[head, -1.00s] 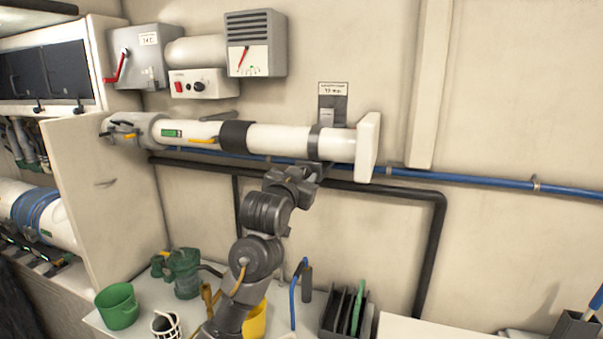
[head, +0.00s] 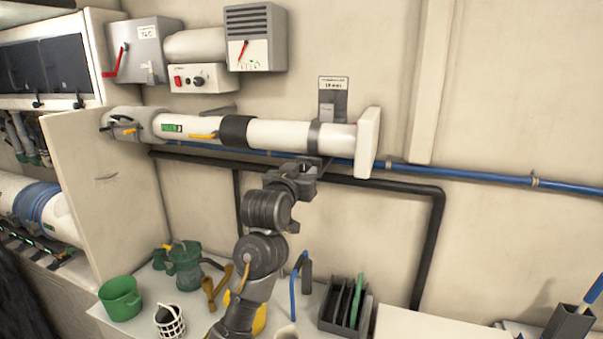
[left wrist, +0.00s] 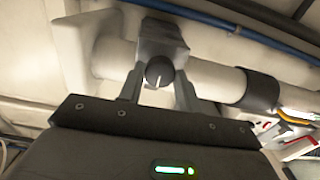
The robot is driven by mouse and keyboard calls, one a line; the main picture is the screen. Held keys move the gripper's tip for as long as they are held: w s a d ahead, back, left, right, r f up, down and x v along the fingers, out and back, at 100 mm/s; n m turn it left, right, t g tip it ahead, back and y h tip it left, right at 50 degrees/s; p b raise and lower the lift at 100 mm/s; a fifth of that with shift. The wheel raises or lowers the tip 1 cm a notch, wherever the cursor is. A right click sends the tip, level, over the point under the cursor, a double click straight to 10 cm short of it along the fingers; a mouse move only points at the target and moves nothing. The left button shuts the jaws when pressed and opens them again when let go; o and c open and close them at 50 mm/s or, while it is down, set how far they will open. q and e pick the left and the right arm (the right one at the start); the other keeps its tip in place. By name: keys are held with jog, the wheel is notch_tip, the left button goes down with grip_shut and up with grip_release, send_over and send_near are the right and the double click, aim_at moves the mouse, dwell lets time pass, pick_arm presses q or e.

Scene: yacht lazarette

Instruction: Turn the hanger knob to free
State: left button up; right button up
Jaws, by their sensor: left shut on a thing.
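The hanger (head: 314,136) is a dark grey band around a long white pipe (head: 270,134), with a plate on the wall above. The hanger block also shows in the left wrist view (left wrist: 160,38). The hanger knob (left wrist: 158,72) is a small round dark knob with a white pointer line, on the block's near face. My left gripper (left wrist: 158,84) is shut on the knob, one finger on each side. In the head view my left gripper (head: 318,164) is just under the pipe at the hanger, and the knob is hidden there. My right gripper is not in view.
A blue hose (head: 450,174) and a black pipe (head: 400,187) run along the wall behind my arm. The wall at right is mostly clear.

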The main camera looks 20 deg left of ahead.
pick_arm(q)
jog(key=o, duration=1)
jog(key=s+p, duration=0.4)
jog(key=s, duration=0.6)
jog(key=shift+s+a, duration=0.3)
jog(key=shift+s, duration=0.1)
